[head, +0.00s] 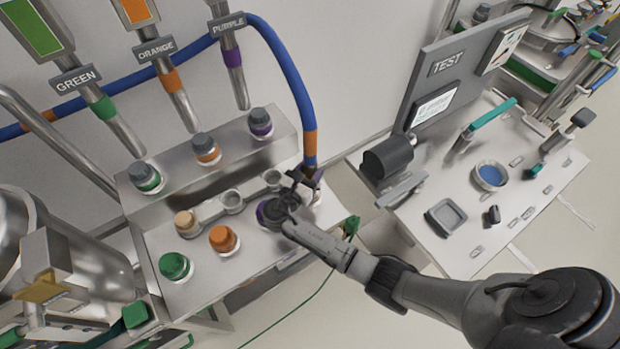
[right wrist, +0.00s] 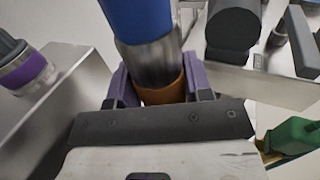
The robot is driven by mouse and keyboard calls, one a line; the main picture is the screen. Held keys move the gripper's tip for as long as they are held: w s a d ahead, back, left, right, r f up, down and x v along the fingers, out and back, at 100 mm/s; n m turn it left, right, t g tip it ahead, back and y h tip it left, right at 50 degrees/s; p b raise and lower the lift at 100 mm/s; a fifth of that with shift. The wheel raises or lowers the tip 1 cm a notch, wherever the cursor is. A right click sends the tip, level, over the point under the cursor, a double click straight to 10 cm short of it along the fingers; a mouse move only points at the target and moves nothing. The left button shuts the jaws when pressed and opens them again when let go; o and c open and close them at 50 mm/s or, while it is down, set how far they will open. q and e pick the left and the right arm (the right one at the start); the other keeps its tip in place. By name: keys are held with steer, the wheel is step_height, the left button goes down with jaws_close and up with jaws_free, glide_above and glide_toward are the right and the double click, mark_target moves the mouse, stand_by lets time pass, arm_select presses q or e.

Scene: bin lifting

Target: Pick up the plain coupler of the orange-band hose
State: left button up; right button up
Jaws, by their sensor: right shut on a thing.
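The blue hose (head: 290,68) runs along the wall and comes down at the right, with an orange band (head: 310,144) near its lower end. My right gripper (head: 304,186) is at that lower end, above the right side of the steel bench. In the right wrist view, the gripper's purple fingers (right wrist: 160,86) are shut on the hose's end coupler. The coupler shows a metal sleeve (right wrist: 152,62) below the blue hose and an orange ring (right wrist: 165,93) between the fingers. The coupler's tip is hidden behind the gripper. My left gripper is not in view.
At right is a table with a TEST panel (head: 447,62) and a blue-centred dish (head: 490,176).

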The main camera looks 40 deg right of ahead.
mark_target(306, 168)
steer(key=shift+r, duration=0.1)
steer(key=shift+r, duration=0.5)
step_height(306, 168, up, 3)
steer(key=shift+r+p, duration=0.2)
steer(key=shift+p, duration=0.15)
steer(key=s+a+r, duration=0.2)
steer(key=s+r, duration=0.1)
steer(key=s, duration=0.2)
steer(key=s+a+r+p, duration=0.1)
steer(key=s+a+r, duration=0.1)
steer(key=s, duration=0.3)
steer(key=shift+s+a+r, duration=0.35)
steer(key=shift+r, duration=0.4)
